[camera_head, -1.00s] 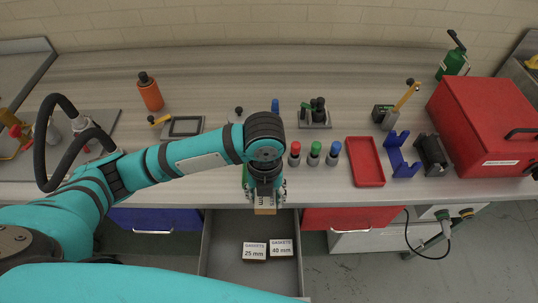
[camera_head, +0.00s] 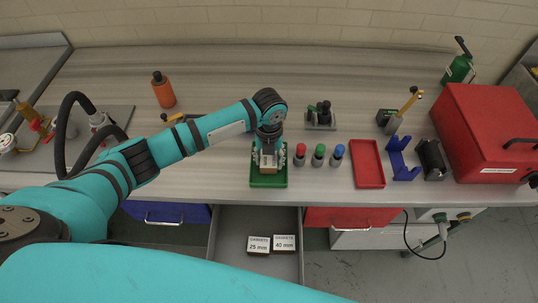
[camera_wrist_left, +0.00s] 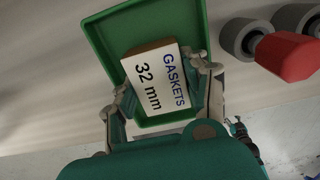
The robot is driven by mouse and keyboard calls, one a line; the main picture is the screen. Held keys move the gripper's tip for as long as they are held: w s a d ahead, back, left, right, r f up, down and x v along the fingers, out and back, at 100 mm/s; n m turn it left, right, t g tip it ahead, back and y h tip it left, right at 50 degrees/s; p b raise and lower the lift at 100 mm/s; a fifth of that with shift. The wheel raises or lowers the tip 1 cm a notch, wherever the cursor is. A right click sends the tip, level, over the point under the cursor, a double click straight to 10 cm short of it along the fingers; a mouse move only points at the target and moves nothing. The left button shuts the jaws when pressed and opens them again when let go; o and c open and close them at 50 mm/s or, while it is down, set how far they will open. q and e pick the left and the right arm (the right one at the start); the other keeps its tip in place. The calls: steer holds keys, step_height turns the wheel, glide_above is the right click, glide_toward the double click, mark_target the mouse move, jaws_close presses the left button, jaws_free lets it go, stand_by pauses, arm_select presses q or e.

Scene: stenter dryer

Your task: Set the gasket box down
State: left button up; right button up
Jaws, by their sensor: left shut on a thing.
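The gasket box (camera_wrist_left: 158,82) is a small cardboard box with a white label reading GASKETS 32 mm. My left gripper (camera_head: 268,160) is shut on it, with a finger on either side of the box in the left wrist view (camera_wrist_left: 162,88). The box also shows in the head view (camera_head: 269,168), over the green tray (camera_head: 268,182) near the front edge of the bench. The left wrist view shows the green tray (camera_wrist_left: 108,42) around and behind the box. I cannot tell whether the box touches the tray floor. My right gripper is not in view.
Red, green and blue capped cylinders (camera_head: 319,155) stand just right of the green tray, then a red tray (camera_head: 367,164) and a blue holder (camera_head: 402,160). Below the bench edge, an open drawer (camera_head: 228,235) holds 25 mm and 40 mm gasket boxes (camera_head: 271,245).

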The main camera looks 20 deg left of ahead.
mark_target(269, 158)
arm_select(q)
steer(key=shift+f, duration=0.2)
steer(key=o, duration=0.8)
steer(key=shift+o, duration=0.2)
steer(key=shift+r, duration=0.25)
step_height(269, 158, up, 12)
steer(key=b, duration=0.2)
